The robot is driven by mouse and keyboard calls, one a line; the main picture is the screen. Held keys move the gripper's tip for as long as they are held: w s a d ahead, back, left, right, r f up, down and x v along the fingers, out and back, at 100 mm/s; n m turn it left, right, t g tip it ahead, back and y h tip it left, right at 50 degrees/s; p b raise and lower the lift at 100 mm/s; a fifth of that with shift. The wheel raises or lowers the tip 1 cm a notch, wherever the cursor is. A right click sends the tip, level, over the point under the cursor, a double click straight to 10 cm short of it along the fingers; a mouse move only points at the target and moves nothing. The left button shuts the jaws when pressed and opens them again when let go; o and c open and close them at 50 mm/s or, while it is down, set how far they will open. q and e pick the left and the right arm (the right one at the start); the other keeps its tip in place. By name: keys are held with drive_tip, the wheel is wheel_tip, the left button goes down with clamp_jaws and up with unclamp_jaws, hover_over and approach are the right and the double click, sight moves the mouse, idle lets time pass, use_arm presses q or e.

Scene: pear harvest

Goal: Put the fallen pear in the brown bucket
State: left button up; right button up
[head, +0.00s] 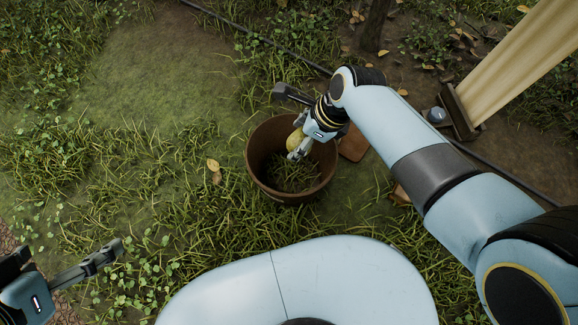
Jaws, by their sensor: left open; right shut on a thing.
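The brown bucket (262,183) stands upright on the grass near the middle of the head view, with grass visible through its open top. My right gripper (297,146) reaches in from the right over the bucket's opening. It is shut on a yellowish pear (296,138), which shows at the left side of the fingers, over the bucket's inside. How far above the bucket's bottom the pear is, I cannot tell. My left gripper (75,268) is at the lower left, open and empty, well apart from the bucket.
A dark hose (262,41) runs across the ground behind the bucket. A pale post-like thing (517,60) stands at the upper right, and a dark trunk (376,25) at the top. A flat brown piece (353,147) lies right of the bucket. Grass left of the bucket is open.

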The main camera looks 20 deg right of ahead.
wheel_tip(320, 180, down, 2)
drive_tip(key=shift+f+b, duration=0.1)
drive_tip(key=shift+b, duration=0.7)
drive_tip(key=shift+f+b, duration=0.25)
drive_tip(key=shift+b, duration=0.05)
use_arm(q)
drive_tip(key=f+t, duration=0.1)
drive_tip(key=t, duration=0.1)
drive_tip(key=f+t, duration=0.2)
drive_tip(key=shift+s+d, duration=0.2)
drive_tip(key=shift+s, duration=0.2)
use_arm(e)
drive_tip(key=shift+f, duration=0.1)
drive_tip(key=o, duration=1.3)
drive_tip(key=v, duration=1.2)
drive_tip(key=shift+s+d+f, duration=0.1)
